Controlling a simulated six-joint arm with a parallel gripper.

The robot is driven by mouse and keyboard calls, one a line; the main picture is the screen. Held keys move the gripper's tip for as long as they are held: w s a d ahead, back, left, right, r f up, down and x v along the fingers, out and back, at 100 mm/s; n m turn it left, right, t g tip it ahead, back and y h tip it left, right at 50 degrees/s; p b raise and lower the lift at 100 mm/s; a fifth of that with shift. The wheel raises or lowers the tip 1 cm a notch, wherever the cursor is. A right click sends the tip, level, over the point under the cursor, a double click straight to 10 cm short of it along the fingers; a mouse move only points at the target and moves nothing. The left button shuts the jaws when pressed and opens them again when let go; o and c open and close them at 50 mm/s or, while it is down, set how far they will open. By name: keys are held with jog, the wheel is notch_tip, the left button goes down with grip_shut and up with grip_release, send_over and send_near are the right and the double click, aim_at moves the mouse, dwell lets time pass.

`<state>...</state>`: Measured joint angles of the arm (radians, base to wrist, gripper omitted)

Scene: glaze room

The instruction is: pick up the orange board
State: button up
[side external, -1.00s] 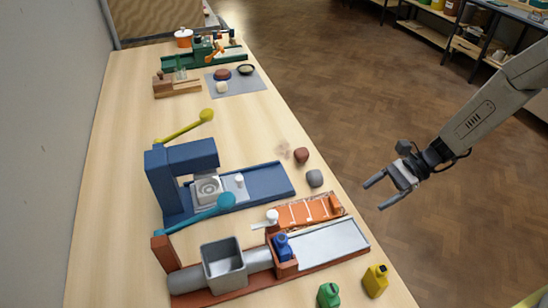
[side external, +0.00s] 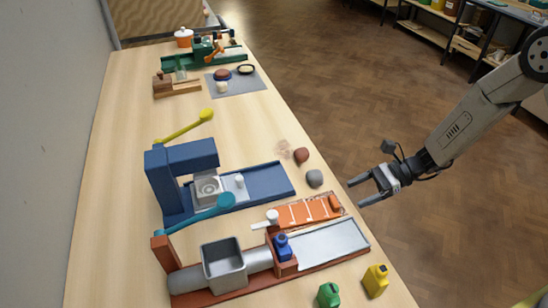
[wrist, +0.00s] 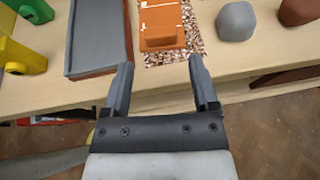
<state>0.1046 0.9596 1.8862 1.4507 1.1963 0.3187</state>
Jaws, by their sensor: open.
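The orange board (side external: 304,211) lies flat on the table near its front right edge, with white lines across it and a raised orange block at its right end. In the wrist view the orange board (wrist: 162,22) is ahead of my fingertips, its block end nearest, on a speckled patch. My gripper (side external: 356,192) is open and empty, just off the table edge to the right of the board. In the wrist view my gripper (wrist: 160,68) has its two fingers apart, with the board's end lying beyond the gap.
A grey lump (side external: 314,178) and a brown lump (side external: 301,155) sit beside the board. A red-brown machine with a grey tray (side external: 325,243) lies on its other side. Yellow (side external: 375,281) and green (side external: 328,295) bottles stand near the edge. A white-headed tool (side external: 271,216) is at the board's left end.

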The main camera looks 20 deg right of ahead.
aim_at(337, 201)
jog(key=shift+a, duration=0.1)
jog(key=shift+x, duration=2.5)
grip_shut()
jog(key=shift+r, duration=0.1)
jog(key=shift+r, duration=1.1)
jog(key=s+d+r, duration=0.4)
jog(key=s+r, duration=0.6)
jog(key=s, duration=0.3)
jog(key=shift+r, duration=0.35)
